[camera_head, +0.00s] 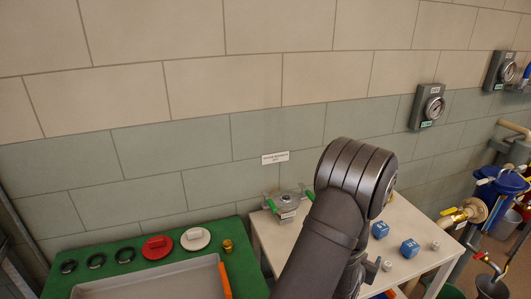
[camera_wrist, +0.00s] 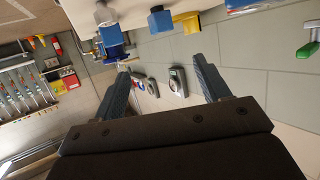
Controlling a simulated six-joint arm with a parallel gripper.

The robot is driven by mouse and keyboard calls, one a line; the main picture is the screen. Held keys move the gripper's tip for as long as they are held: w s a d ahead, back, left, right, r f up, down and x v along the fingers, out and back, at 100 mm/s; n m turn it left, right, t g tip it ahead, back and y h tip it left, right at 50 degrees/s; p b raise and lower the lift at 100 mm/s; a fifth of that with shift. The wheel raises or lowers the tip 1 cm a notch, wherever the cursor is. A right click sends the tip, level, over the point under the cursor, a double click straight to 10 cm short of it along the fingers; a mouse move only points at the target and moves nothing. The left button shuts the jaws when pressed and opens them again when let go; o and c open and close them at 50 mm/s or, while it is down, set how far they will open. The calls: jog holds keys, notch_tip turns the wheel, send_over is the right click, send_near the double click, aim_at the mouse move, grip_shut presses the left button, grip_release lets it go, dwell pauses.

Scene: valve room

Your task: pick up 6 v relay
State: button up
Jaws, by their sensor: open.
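Two blue boxes stand on the light table: one (camera_head: 380,230) near my arm and one (camera_head: 409,248) further right and nearer the front. Their markings are too small to read, so I cannot tell which thing is the 6 V relay. In the tilted wrist view, blue boxes show at the top, one at left (camera_wrist: 112,38) and one at right (camera_wrist: 160,20). My gripper (camera_wrist: 162,66) is open, with nothing between its fingers, and apart from the boxes. In the head view my arm hides the gripper and part of the table.
The light table (camera_head: 432,262) also holds small grey knob-like parts (camera_head: 435,245) and a metal device with green handles (camera_head: 288,204). Left is a green bench (camera_head: 60,288) with a grey tray (camera_head: 150,285). Gauges (camera_head: 430,107) hang on the wall; a yellow-handled valve (camera_head: 455,217) is right.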

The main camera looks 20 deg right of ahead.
jog(key=w+d+f+m+g+y, duration=0.1)
jog(key=w+d+f+y, duration=0.1)
jog(key=w+d, duration=0.35)
jog(key=m+g+y, duration=0.5)
jog(key=g, duration=0.2)
send_near(381, 225)
jog(key=x, duration=1.1)
jog(key=shift+f, duration=0.3)
jog(key=c, duration=1.1)
